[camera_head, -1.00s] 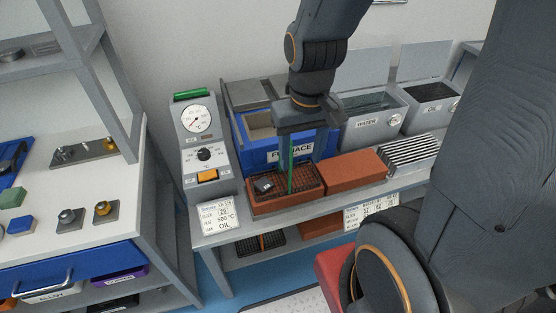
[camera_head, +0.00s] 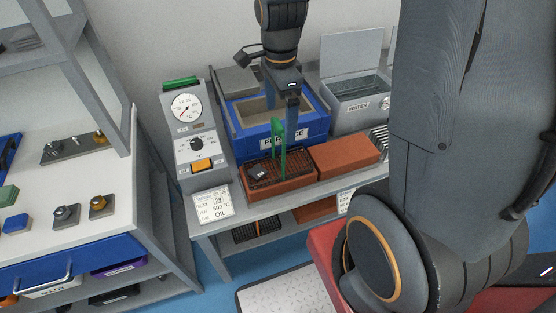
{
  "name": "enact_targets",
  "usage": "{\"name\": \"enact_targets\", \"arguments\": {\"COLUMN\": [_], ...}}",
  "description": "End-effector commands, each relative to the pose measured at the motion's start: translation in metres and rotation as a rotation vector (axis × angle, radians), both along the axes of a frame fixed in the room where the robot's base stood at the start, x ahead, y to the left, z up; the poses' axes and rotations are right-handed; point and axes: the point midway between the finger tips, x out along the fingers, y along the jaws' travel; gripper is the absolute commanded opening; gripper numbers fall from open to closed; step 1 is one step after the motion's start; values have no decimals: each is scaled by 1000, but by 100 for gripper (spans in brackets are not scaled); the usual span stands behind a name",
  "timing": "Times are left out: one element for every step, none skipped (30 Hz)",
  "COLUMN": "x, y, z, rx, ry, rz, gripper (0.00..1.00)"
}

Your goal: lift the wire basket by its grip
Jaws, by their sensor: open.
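The wire basket (camera_head: 295,169) is a dark mesh tray resting on a red-brown brick (camera_head: 270,194) at the front of the bench. A small dark metal part (camera_head: 258,173) lies in its left side. Its green grip (camera_head: 282,160) stands upright from the basket. My gripper (camera_head: 292,117) points down just above and behind the basket, close to the top of the grip. It is open and seen nearly edge-on, so I cannot tell whether the grip is between the fingers.
The blue furnace (camera_head: 237,143) stands open behind the basket, under my arm. A control box with a dial (camera_head: 187,107) is to the left. A second brick (camera_head: 345,156) and a grey water tank (camera_head: 350,110) are to the right. A label card (camera_head: 213,205) lies in front.

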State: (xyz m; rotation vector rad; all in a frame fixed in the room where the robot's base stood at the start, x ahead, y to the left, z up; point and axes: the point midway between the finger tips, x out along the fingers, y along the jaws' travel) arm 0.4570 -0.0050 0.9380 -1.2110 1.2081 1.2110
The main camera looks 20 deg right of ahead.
Motion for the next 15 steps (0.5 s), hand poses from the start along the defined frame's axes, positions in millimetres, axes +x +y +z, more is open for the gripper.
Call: {"name": "enact_targets", "arguments": {"x": [0, 0, 0, -1, 0, 0, 0, 0, 0, 0, 0, 0, 0, 0, 1], "y": [0, 0, 0, 0, 0, 0, 0, 0, 1, 1, 1, 2, 2, 3, 3], "z": [-4, -6, -10, -14, -17, -20, -22, -24, -26, -28, -30, -34, -37, -41, -46], "rx": [0, 0, 0, 0, 0, 0, 0, 0, 0, 0, 0, 0, 0, 0, 0], "ry": [3, 3, 3, 4, 4, 2, 2, 3, 2, 2, 2, 4, 4, 4, 5], "rz": [-4, -6, -5, -5, -5, -4, -4, -4, -4, -3, -3, -3, -3, -3, -3], "gripper": [98, 98, 98, 98, 98, 98, 98, 98, 98, 98, 98, 98, 98, 98, 98]}}
